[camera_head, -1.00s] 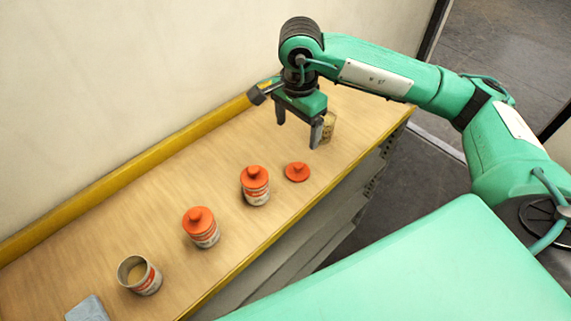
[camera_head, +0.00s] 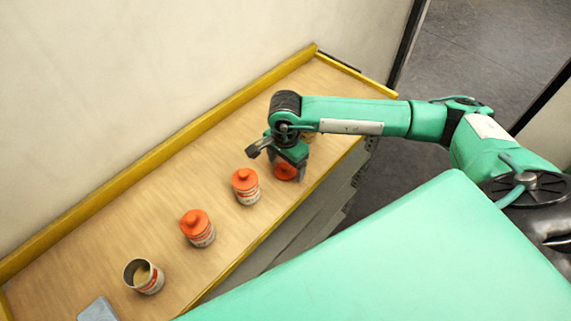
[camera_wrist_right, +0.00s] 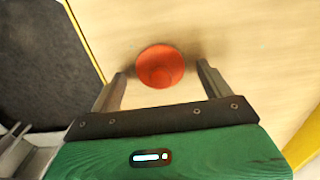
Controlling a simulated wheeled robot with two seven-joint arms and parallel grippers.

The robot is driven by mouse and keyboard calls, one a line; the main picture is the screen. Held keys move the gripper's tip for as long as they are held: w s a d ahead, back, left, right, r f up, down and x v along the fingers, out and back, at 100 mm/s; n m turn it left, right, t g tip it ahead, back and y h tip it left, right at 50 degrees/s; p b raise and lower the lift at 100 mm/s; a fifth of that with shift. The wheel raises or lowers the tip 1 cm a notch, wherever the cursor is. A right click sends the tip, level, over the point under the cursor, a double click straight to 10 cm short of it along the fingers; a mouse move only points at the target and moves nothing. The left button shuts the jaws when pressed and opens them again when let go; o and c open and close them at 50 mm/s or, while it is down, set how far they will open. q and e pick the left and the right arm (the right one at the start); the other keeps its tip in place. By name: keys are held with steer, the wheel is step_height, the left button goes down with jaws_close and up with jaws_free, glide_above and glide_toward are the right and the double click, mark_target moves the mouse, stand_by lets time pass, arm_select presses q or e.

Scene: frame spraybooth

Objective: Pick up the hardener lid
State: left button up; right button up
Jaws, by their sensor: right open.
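A loose orange-red lid with a raised knob (camera_head: 286,172) lies flat on the wooden bench, right of the nearest lidded can. In the right wrist view the lid (camera_wrist_right: 160,66) lies between and slightly beyond the fingertips. My right gripper (camera_head: 286,170) points down over the lid, and its parts hide some of it in the head view. In the right wrist view the right gripper (camera_wrist_right: 161,72) is open, one finger on each side of the lid, with nothing held. I cannot tell the exact height of the fingertips above the bench. My left gripper is not in view.
Two cans with orange lids (camera_head: 246,187) (camera_head: 197,228) stand left of my right gripper. An open can (camera_head: 144,276) and a grey flat object (camera_head: 98,310) are at the lower left. A yellow rail (camera_head: 160,152) runs along the wall.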

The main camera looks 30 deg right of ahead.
steer(key=shift+f, duration=0.2)
steer(key=c, duration=1.1)
steer(key=shift+o, duration=0.2)
steer(key=shift+r, duration=0.1)
